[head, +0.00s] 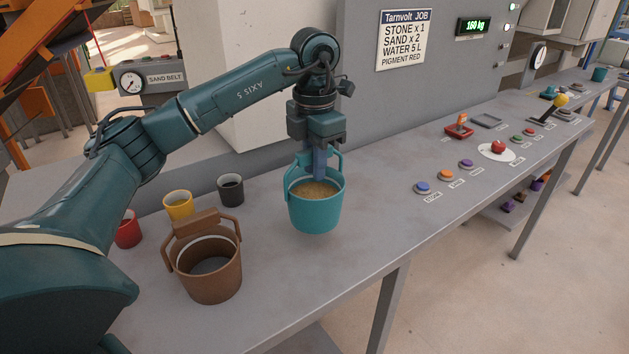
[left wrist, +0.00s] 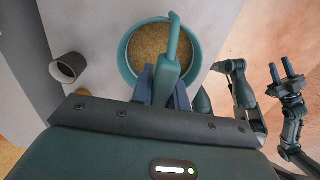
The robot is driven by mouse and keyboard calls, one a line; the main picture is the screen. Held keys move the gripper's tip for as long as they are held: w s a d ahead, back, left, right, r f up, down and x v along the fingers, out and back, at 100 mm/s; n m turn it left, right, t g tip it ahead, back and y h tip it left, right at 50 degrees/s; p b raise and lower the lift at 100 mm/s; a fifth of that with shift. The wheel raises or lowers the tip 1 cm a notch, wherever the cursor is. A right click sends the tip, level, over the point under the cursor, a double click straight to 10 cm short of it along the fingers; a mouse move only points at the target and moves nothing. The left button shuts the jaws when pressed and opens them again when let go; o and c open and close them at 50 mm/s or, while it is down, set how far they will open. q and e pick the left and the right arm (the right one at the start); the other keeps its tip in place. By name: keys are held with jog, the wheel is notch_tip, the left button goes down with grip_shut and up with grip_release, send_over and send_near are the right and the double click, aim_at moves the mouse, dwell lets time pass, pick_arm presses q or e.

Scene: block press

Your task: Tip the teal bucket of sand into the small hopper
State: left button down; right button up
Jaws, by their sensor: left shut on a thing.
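The teal bucket (head: 316,212) is upright and filled with tan sand (head: 314,189). My left gripper (head: 319,165) points down over it and is shut on its raised handle. In the left wrist view the bucket (left wrist: 126,64) and its sand (left wrist: 150,45) lie just beyond the fingers (left wrist: 163,85), with the handle between them. I cannot tell whether its base touches the bench. My right gripper (left wrist: 281,74) shows at the right of the left wrist view, its two fingers apart and nothing between them. I see no small hopper in either view.
A brown bucket (head: 213,283) stands on the grey bench (head: 290,270) at front left. Red (head: 127,230), yellow (head: 179,206) and dark (head: 231,190) cups stand behind it.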

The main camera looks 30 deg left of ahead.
pick_arm(q)
notch_tip(320, 180, up, 7)
jog(key=shift+r+p, duration=0.15)
jog(key=shift+p, duration=1)
notch_tip(320, 180, up, 3)
jog(key=p, duration=0.3)
jog(key=shift+r, duration=0.15)
